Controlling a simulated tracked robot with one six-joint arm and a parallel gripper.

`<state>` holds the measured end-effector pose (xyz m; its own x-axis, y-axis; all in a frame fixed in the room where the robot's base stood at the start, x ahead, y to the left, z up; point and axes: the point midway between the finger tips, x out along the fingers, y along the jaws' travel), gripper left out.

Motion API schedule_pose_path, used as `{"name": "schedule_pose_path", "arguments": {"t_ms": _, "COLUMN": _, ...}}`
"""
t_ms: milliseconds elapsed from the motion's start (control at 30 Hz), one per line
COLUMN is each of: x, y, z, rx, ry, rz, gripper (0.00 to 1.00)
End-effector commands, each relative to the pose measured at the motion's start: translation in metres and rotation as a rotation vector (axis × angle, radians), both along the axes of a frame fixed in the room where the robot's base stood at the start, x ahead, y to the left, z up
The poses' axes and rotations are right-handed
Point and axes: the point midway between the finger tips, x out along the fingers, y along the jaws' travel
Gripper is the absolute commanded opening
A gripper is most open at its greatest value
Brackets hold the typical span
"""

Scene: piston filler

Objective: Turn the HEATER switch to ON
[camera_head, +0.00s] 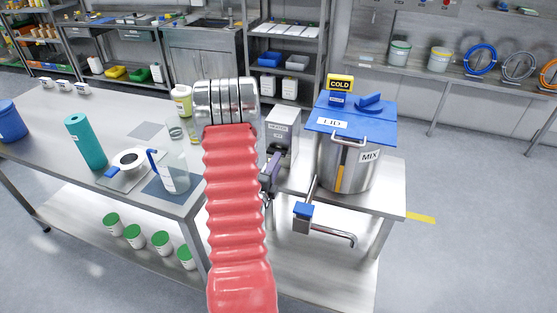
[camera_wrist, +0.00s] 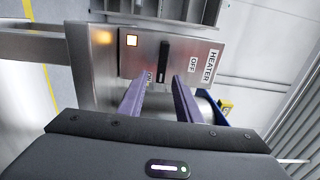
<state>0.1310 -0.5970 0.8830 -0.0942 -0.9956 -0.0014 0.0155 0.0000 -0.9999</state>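The grey HEATER box (camera_head: 283,128) stands on the steel table, left of the pot in the head view. In the wrist view its panel (camera_wrist: 185,32) carries the HEATER label, an OFF label and a partly covered ON label. The black switch lever (camera_wrist: 165,50) lies between the two labels, upright in the picture. Contact with the lever cannot be told. The gripper is partly hidden in the head view.
A bent pipe with a blue-topped valve (camera_head: 303,210) juts out in front.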

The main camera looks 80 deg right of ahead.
Motion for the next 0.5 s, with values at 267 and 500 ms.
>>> {"name": "schedule_pose_path", "arguments": {"t_ms": 267, "x": 0.006, "y": 0.050, "z": 0.000, "rx": 0.002, "ry": 0.002, "rz": 0.002, "gripper": 0.31}}
{"name": "schedule_pose_path", "arguments": {"t_ms": 500, "x": 0.009, "y": 0.085, "z": -0.001, "rx": 0.001, "ry": 0.001, "rz": 0.001, "gripper": 0.31}}
